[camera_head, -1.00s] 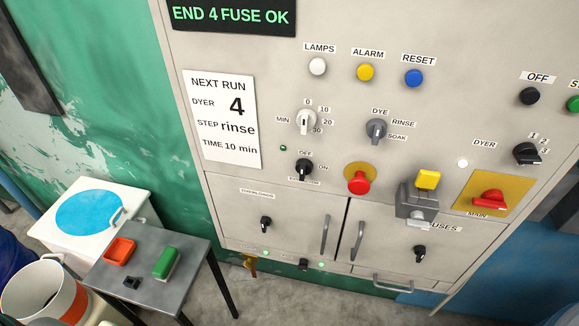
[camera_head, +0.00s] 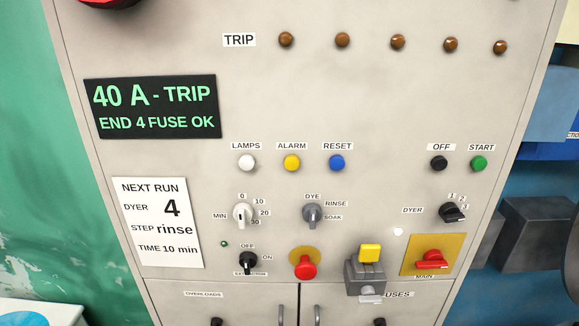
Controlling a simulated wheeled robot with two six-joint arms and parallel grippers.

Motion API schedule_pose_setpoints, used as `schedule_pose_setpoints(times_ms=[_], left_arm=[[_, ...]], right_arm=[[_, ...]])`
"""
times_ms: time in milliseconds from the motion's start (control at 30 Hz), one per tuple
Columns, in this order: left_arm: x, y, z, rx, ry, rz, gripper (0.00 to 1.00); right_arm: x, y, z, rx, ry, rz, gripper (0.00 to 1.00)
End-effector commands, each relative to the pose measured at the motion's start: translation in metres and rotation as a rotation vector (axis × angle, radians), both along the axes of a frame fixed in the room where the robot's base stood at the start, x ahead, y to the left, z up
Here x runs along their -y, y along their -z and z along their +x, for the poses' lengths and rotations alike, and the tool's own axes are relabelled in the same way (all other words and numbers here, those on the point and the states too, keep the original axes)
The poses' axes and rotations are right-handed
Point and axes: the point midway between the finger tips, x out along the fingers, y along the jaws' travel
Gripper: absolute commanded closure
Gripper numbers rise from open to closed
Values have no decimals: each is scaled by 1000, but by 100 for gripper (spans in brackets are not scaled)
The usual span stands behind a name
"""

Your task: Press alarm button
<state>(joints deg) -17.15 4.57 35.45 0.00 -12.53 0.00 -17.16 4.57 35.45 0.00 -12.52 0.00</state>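The yellow alarm button (camera_head: 291,163) sits on the grey panel (camera_head: 330,110) under an ALARM label. The white LAMPS button (camera_head: 247,163) is to its left and the blue RESET button (camera_head: 336,163) to its right. Nothing covers or touches the alarm button. Neither of my grippers shows in the head view.
A display (camera_head: 152,109) reads "40 A - TRIP, END 4 FUSE OK". A red mushroom button (camera_head: 305,267), a grey box with a yellow top (camera_head: 365,276) and a red main switch (camera_head: 432,260) stick out below. Black OFF (camera_head: 438,163) and green START (camera_head: 479,163) buttons are at right.

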Motion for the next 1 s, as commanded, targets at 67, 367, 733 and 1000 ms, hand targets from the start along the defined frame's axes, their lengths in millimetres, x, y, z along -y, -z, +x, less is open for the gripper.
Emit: schedule_pose_setpoints(times_ms=[67,367,733,1000], left_arm=[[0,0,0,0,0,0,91],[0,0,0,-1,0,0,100],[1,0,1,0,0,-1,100],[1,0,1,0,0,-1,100]], right_arm=[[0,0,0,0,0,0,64],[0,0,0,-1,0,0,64],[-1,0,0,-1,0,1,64],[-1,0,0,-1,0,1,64]])
